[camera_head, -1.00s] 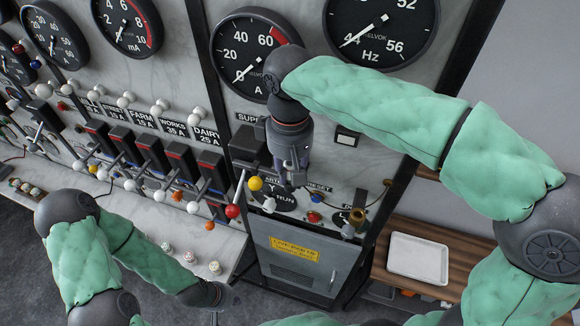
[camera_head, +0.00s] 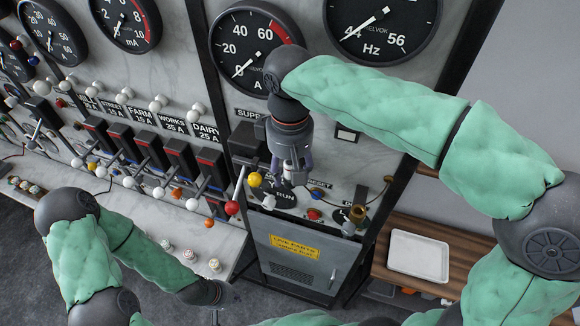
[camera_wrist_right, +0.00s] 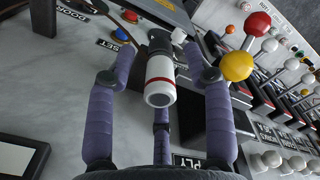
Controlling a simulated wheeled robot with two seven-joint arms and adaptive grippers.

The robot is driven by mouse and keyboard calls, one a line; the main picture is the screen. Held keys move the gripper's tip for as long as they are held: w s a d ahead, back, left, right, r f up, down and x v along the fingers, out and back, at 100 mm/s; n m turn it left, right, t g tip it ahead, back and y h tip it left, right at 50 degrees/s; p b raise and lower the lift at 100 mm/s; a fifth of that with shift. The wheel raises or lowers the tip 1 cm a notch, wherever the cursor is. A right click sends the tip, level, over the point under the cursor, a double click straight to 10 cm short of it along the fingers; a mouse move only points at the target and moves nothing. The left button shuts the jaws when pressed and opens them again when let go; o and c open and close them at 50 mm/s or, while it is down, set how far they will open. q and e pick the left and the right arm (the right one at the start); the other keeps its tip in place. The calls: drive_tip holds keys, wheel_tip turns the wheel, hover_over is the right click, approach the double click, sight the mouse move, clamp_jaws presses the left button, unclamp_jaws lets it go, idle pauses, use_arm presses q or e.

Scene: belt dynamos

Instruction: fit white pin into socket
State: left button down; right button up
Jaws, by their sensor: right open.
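A white cylinder with a red band (camera_wrist_right: 160,80), which looks like the white pin, stands out from the panel in the right wrist view. It lies between the spread lilac fingers of my right gripper (camera_wrist_right: 160,85), with gaps at the sides. In the head view my open right gripper (camera_head: 291,172) points down in front of the panel, above the RUN dial (camera_head: 286,195), and hides most of the cylinder.
Red (camera_head: 232,208) and yellow (camera_head: 255,180) ball levers stand close left of my right gripper. Rows of switches (camera_head: 150,150) fill the panel farther left. A grey LIVE PARTS cabinet (camera_head: 300,275) is below. A white tray (camera_head: 418,257) lies on a wooden bench at right.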

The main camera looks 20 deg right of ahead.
sight(290, 163)
wheel_tip(290, 163, up, 12)
drive_tip(key=shift+f, duration=0.1)
idle(0.4)
idle(0.6)
